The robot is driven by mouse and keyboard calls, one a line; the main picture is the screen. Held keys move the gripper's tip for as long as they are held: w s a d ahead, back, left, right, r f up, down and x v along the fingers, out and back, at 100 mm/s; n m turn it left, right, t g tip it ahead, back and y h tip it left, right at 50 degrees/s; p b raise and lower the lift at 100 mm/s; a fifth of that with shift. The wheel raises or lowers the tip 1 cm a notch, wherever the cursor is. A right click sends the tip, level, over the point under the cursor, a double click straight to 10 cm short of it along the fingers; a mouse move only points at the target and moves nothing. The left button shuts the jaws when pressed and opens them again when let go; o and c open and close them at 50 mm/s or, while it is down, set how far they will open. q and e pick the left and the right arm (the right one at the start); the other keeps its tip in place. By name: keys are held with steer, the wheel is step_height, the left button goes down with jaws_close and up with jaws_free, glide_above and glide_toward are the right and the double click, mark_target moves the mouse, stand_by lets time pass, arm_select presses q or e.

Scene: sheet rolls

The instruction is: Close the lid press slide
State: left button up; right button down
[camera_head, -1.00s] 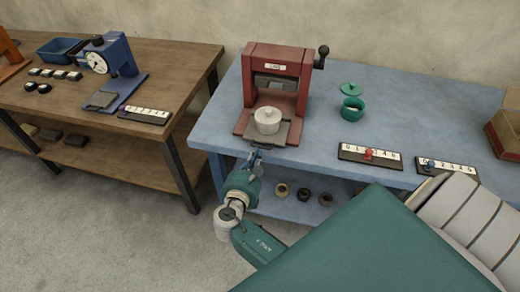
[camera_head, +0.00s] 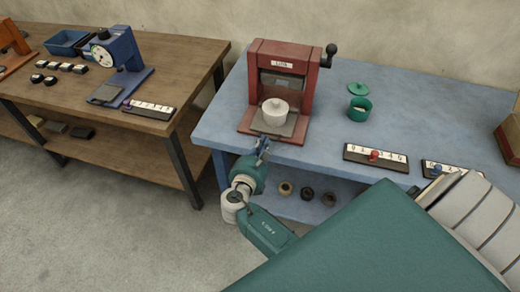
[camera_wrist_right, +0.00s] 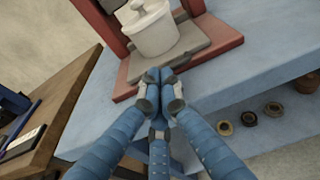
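The red lid press (camera_head: 302,85) stands near the left end of the blue table, labelled "LIDS", with a black crank on its right side. Its grey slide plate (camera_head: 288,127) carries a white lidded pot (camera_head: 275,110) and sits mostly inside the press base. The pot stands upright just in front of the press opening. My right gripper (camera_head: 263,143) is at the front of the press. In the right wrist view, its fingertips (camera_wrist_right: 160,84) are together, empty, at the plate's front edge; contact is hard to tell. My left gripper is not in view.
A green pot (camera_head: 359,110) with its lid (camera_head: 358,88) behind it stands right of the press. Number strips (camera_head: 375,157) lie near the front edge. A wooden bench (camera_head: 190,65) with a blue device (camera_head: 120,50) stands left. Rings (camera_head: 307,193) lie on the shelf below.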

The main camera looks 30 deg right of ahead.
mark_target(270, 122)
steer(key=x, duration=0.3)
steer(key=r+x, duration=0.1)
steer(key=x, duration=0.3)
steer(key=r+x, duration=0.1)
steer(key=x, duration=0.3)
steer(key=shift+w+d+b, duration=0.3)
steer(key=shift+w, duration=0.05)
steer(key=shift+d+r, duration=0.1)
steer(key=shift+r, duration=0.05)
steer(key=shift+w+d+r, duration=0.1)
steer(key=shift+r, duration=0.05)
